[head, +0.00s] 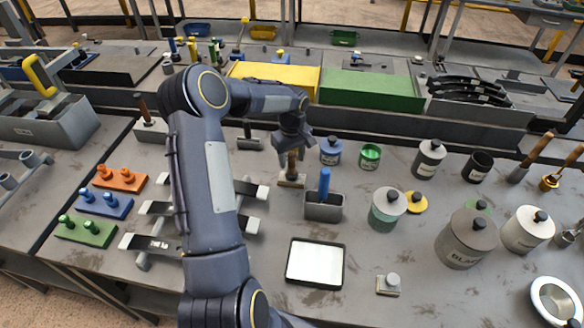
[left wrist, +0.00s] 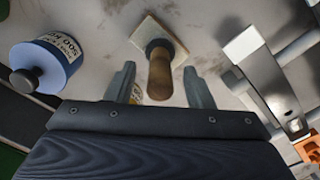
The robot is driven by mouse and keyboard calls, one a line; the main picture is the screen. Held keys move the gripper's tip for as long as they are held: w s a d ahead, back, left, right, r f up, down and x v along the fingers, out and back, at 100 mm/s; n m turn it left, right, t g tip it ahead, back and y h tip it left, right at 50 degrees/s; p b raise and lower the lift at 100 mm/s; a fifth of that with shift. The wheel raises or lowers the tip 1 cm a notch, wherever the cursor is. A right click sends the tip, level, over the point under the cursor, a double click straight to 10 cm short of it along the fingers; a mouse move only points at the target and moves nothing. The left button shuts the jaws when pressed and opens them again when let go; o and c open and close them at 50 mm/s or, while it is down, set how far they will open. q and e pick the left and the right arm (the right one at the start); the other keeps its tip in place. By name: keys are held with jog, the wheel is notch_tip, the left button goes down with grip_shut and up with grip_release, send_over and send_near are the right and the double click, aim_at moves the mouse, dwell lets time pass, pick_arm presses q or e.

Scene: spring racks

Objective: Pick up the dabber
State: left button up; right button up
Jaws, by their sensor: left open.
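The dabber (head: 292,178) stands upright on the workbench in the head view, with a pale square base and a wooden handle. In the left wrist view its brown handle (left wrist: 160,78) rises between my fingers, and its cream square pad (left wrist: 150,30) lies beyond. My left gripper (head: 292,150) is open just above the dabber, pointing down. In the left wrist view its two fingers (left wrist: 160,88) stand on either side of the handle, with a gap visible on both sides. My right gripper is not in view.
A blue jar (head: 330,152) stands close to the right of the dabber. A grey holder with a blue handle (head: 324,205) is in front of it. Grey bars (head: 158,207) lie to the left. A white tray (head: 315,262) and several pots are on the bench.

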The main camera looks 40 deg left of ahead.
pick_arm(q)
jog(key=shift+f, duration=1.1)
grip_shut()
notch_tip(320, 180, up, 9)
jog(key=shift+b, duration=1.2)
jog(key=shift+r, duration=0.6)
